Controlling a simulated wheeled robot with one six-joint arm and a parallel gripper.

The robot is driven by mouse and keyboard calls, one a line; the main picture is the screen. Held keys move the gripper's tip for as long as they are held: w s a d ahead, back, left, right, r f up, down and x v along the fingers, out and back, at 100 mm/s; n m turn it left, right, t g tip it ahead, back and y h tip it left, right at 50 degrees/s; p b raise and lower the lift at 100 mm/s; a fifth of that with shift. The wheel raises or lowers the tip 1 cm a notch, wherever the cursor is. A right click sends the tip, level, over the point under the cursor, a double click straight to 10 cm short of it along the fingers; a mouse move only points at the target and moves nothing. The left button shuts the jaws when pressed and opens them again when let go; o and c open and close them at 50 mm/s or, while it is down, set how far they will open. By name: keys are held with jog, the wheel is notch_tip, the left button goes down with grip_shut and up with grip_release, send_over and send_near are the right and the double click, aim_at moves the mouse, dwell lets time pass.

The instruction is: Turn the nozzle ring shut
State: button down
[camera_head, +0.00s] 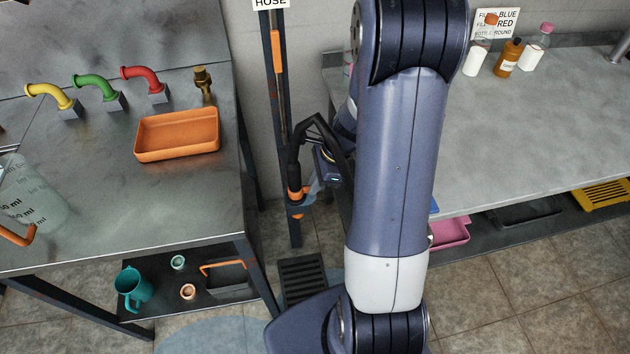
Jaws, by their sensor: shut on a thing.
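The hose nozzle hangs by the dark post under the HOSE sign (271,3). Its orange ring (295,194) shows at the lower end of the black hose handle. My gripper (307,192) reaches in from the right at the nozzle and is shut on the ring. The fingers are small here and partly hidden by the hose and by my own arm, so the exact contact is hard to see. I cannot tell how far the ring is turned.
A steel bench at left holds an orange tray (178,151), a measuring jug (30,195) and colored pipe spouts (94,90). A grey counter (540,120) with bottles stands at right. A floor grate (302,278) lies below the nozzle, with bluish wet-looking floor (215,337) nearby.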

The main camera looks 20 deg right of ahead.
jog(key=shift+s+m, duration=0.2)
jog(key=shift+m, duration=0.2)
jog(key=c, duration=1.5)
grip_release()
jog(key=p+v, duration=0.1)
jog(key=v, duration=0.9)
jog(key=shift+s+d+r, duration=0.1)
jog(key=shift+s+r, duration=0.1)
jog(key=shift+r, duration=0.15)
